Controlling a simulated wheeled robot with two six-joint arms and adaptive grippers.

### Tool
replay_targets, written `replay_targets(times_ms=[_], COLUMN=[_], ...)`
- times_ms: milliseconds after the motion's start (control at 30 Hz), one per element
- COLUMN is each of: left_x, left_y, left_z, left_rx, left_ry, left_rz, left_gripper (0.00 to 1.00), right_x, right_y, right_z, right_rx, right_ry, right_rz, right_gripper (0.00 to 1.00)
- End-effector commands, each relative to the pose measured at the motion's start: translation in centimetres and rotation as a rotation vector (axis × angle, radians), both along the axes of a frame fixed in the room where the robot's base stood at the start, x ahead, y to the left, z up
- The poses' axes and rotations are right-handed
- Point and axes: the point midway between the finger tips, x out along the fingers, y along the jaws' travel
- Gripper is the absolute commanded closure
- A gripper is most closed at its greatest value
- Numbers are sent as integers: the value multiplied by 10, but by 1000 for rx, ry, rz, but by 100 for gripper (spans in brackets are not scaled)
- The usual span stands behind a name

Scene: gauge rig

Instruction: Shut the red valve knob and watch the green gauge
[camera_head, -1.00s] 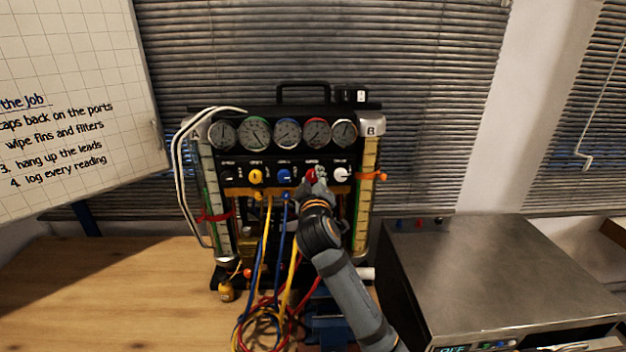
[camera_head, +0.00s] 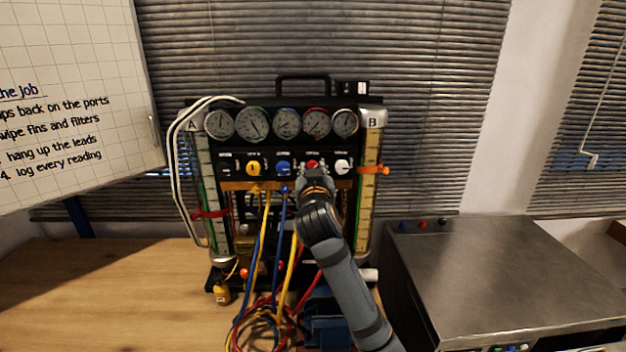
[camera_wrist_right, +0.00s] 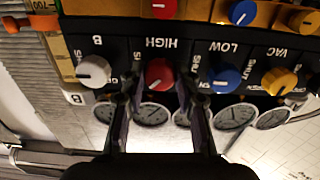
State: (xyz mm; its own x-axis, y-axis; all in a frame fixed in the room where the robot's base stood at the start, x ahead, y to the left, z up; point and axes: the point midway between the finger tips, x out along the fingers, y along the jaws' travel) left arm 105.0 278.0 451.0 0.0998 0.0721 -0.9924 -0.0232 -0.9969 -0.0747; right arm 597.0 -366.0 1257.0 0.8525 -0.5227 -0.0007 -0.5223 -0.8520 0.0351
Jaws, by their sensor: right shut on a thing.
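The red valve knob (camera_head: 312,165) is on the black panel of the gauge rig, between a blue knob and a white knob. In the right wrist view the red knob (camera_wrist_right: 159,73) sits upside down under the label HIGH. My right gripper (camera_head: 314,175) reaches it from below and hides its lower part. In the wrist view its fingers (camera_wrist_right: 158,90) lie on both sides of the knob, shut on it. The green-rimmed gauge (camera_head: 252,124) is second from the left in the gauge row, unobstructed; its scale is too small to read. My left gripper is not in view.
The blue knob (camera_head: 283,168) and white knob (camera_head: 342,167) flank the red one closely. Yellow and blue hoses (camera_head: 262,235) hang in front of the rig into a coil on the wooden table (camera_head: 120,290). A metal-topped box (camera_head: 500,270) stands to the right.

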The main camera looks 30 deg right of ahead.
Motion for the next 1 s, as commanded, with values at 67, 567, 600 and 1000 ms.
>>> replay_targets(times_ms=[67,567,600,1000], left_x=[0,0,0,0], left_y=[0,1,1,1], left_z=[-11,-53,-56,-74], left_rx=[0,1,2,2], left_ry=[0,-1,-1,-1], left_rz=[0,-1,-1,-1], left_gripper=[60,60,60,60], right_x=[0,0,0,0], right_y=[0,0,0,0], right_z=[-2,-2,-2,0], right_rx=[59,451,478,665], right_ry=[-43,-285,-300,-413], right_rz=[1,1,2,1], right_gripper=[100,100,100,100])
